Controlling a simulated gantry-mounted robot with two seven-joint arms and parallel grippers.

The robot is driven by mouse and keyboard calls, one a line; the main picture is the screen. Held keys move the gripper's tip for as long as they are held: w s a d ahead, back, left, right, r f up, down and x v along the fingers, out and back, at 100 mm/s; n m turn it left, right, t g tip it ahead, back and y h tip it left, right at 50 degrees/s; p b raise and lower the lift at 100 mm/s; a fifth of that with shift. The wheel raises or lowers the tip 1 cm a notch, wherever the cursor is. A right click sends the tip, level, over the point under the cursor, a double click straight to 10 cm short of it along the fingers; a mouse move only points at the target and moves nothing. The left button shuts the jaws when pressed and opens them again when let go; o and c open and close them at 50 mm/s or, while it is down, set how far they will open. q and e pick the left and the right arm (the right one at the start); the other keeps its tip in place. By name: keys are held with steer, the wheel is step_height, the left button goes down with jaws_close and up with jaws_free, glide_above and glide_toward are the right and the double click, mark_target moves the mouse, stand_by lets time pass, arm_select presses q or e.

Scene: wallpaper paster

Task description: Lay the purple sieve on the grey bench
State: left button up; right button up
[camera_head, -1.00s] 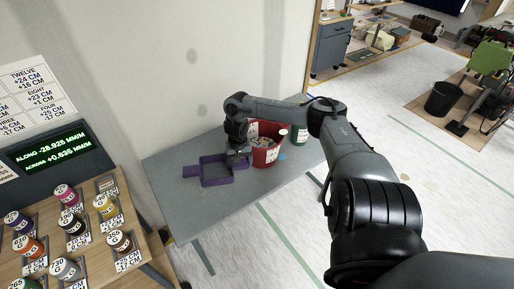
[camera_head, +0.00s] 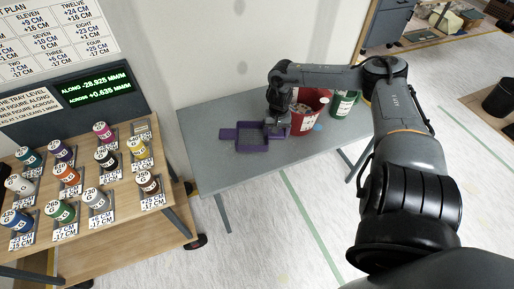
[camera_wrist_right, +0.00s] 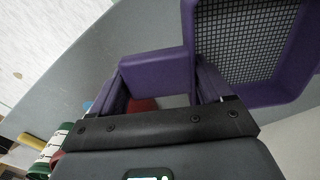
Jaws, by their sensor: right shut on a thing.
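The purple sieve (camera_head: 239,146) is a square frame with a dark mesh and a tab on its left side. It appears flat over the left half of the grey bench (camera_head: 204,160); I cannot tell whether it touches the top. My right gripper (camera_head: 275,127) is shut on the sieve's right side. In the right wrist view the gripper (camera_wrist_right: 165,95) has its fingers at the purple sieve's (camera_wrist_right: 160,66) projecting part, with the mesh beyond at the upper right. My left gripper is not in view.
A red bucket (camera_head: 314,103) and a green-and-white container (camera_head: 344,103) stand on the bench, right of the gripper. A wooden table (camera_head: 125,215) with several labelled jars and a display (camera_head: 95,85) stands at the left. The bench's left end is clear.

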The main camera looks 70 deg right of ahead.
mark_target(254, 138)
steer(key=shift+w+a+f+b, duration=0.25)
steer(key=shift+w+f+b, duration=0.1)
steer(key=shift+w, duration=0.2)
steer(key=w+a+f, duration=0.1)
steer(key=w, duration=0.1)
steer(key=w+a+f+b, duration=0.1)
steer(key=w, duration=0.1)
steer(key=w+f, duration=0.2)
steer(key=shift+w+a, duration=0.4)
steer(key=shift+f+b, duration=1.4)
steer(key=shift+f, duration=0.75)
steer(key=shift+r, duration=0.1)
steer(key=o, duration=1.1)
